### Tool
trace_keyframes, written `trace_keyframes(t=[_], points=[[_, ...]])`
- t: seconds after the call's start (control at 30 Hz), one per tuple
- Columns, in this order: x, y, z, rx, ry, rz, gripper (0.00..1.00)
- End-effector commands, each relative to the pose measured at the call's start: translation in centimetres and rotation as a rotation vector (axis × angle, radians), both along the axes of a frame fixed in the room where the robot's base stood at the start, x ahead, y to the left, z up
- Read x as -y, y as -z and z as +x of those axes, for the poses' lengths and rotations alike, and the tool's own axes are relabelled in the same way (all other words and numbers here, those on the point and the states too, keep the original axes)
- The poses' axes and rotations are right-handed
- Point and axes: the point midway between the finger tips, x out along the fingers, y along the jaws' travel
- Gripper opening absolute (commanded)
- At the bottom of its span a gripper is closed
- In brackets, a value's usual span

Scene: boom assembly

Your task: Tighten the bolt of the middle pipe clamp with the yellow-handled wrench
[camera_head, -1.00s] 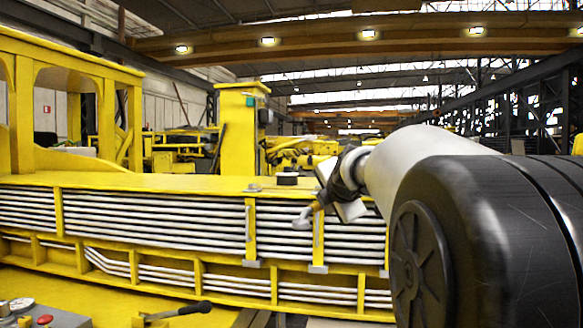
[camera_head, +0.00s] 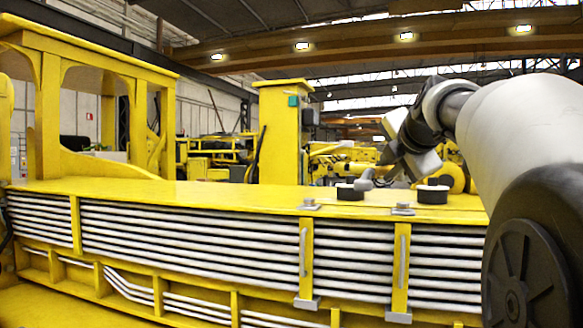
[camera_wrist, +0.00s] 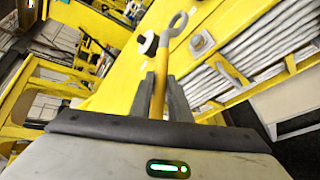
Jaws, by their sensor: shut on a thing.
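My gripper (camera_wrist: 163,95) is shut on the yellow handle of the wrench (camera_wrist: 158,92). The wrench's grey ring end (camera_wrist: 180,20) points away from the fingers, and nothing shows inside the ring. In the head view the wrench's grey end (camera_head: 365,179) shows left of my gripper (camera_head: 398,170), above the yellow top plate. Two yellow pipe clamps show there, one at centre (camera_head: 305,262) and one to its right (camera_head: 400,268). Each has a bolt on top, the first bolt (camera_head: 310,204) and the second bolt (camera_head: 403,209). The wrench appears apart from both. A clamp bolt (camera_wrist: 202,43) also shows in the wrist view.
Rows of white pipes (camera_head: 190,235) run along the boom's front. A yellow column (camera_head: 283,130) rises behind. My arm hides the right side.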

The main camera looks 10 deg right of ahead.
Motion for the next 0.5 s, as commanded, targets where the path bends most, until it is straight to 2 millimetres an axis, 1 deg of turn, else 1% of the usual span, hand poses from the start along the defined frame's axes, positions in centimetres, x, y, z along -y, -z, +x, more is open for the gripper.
trace_keyframes(t=[0.07,0.23,0.5], points=[[0.0,-0.2,-0.1,0.004,0.001,-0.001,0.0],[0.0,0.2,-0.1,0.004,0.001,-0.001,0.0],[0.0,2.0,0.0,0.004,0.001,-0.001,0.0]])
